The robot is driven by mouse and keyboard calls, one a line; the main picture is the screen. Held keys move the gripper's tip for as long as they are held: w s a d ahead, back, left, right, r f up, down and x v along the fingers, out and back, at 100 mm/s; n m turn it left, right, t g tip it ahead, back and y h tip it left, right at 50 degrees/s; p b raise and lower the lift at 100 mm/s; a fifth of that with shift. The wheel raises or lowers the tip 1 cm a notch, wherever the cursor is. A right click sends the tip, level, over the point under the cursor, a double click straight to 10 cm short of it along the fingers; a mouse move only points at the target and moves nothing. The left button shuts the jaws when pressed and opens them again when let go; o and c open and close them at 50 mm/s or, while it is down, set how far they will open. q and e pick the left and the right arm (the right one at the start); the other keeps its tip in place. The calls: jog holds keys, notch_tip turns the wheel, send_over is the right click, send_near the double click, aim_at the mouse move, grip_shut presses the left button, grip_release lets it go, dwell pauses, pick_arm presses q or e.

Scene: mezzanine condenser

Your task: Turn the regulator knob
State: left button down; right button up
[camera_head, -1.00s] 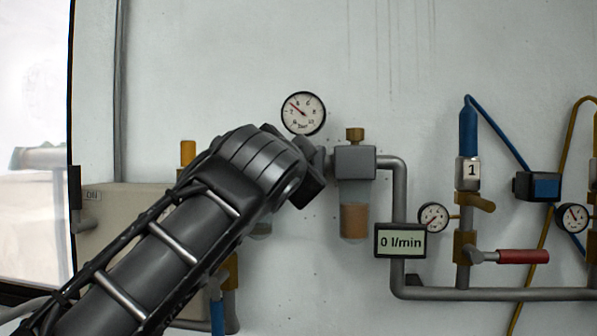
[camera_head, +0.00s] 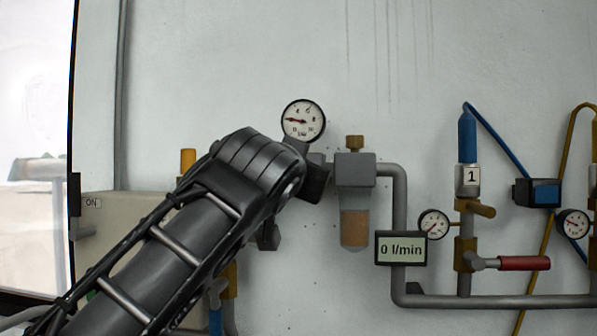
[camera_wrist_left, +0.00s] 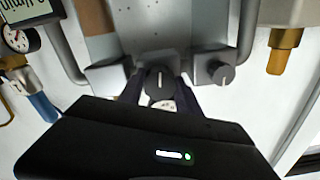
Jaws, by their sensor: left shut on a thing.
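My left gripper (camera_wrist_left: 159,86) is shut on the dark round regulator knob (camera_wrist_left: 158,79), with a finger on either side of it in the left wrist view. A white line marks the knob's face, running up and down in that view. In the head view my left wrist hides the knob. A round white pressure gauge (camera_head: 303,120) on the wall sits just above my wrist, its needle pointing left to the low part of the scale. Its dial also shows partly between my fingers in the left wrist view (camera_wrist_left: 163,104). My right gripper is not in view.
A grey filter block (camera_head: 355,169) with an amber bowl is close right of my wrist. A second dark knob (camera_wrist_left: 221,73) is beside my fingers. A "0 l/min" display (camera_head: 401,248), grey pipes and a red-handled valve (camera_head: 524,263) are farther right. The upper wall is clear.

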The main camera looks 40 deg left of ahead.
pick_arm(q)
jog(key=shift+f, duration=0.1)
jog(key=c, duration=0.9)
grip_release()
jog(key=shift+o, duration=0.2)
jog(key=v, duration=0.7)
jog(key=shift+s+d+b, duration=0.2)
jog(key=shift+s+b, duration=0.15)
jog(key=shift+b, duration=0.05)
